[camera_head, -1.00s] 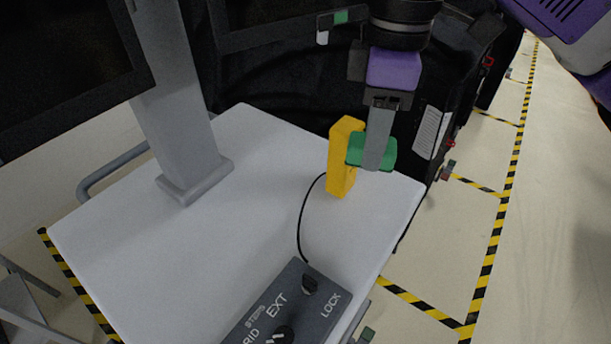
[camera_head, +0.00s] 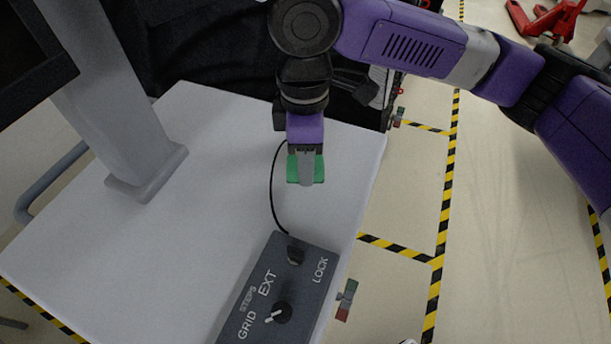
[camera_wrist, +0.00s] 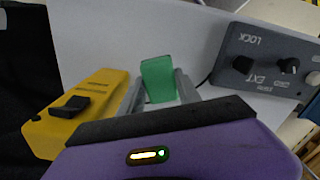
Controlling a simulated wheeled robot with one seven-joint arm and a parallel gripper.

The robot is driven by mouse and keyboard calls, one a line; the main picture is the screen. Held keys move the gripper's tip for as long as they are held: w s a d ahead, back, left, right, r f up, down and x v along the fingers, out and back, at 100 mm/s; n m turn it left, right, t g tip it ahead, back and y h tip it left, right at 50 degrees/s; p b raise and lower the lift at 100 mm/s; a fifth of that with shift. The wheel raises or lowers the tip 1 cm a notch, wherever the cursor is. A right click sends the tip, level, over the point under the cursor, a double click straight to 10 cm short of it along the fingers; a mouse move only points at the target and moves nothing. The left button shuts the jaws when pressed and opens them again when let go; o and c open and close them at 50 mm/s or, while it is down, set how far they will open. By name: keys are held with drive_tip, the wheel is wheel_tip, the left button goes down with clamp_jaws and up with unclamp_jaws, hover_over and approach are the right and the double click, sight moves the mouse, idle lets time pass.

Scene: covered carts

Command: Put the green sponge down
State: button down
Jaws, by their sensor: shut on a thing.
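The green sponge (camera_head: 318,168) is held between the fingers of my gripper (camera_head: 306,170), over the white cart top (camera_head: 215,225). My gripper points down and is shut on the sponge. In the wrist view the sponge (camera_wrist: 158,79) stands between the two grey fingers (camera_wrist: 160,92). I cannot tell whether the sponge touches the surface or hangs just above it.
A dark control box (camera_head: 278,290) with knobs sits at the cart's near edge, its black cable running past the sponge. A grey monitor post (camera_head: 145,170) stands at left. A yellow object (camera_wrist: 80,105) with a black switch shows in the wrist view. White surface between post and box is clear.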

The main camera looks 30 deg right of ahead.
sight(306, 190)
drive_tip(key=shift+f, duration=2.6)
drive_tip(key=c, duration=0.9)
unclamp_jaws()
drive_tip(key=shift+o, duration=0.2)
wheel_tip(306, 190, up, 12)
drive_tip(key=shift+r, duration=0.1)
drive_tip(key=shift+s, duration=0.1)
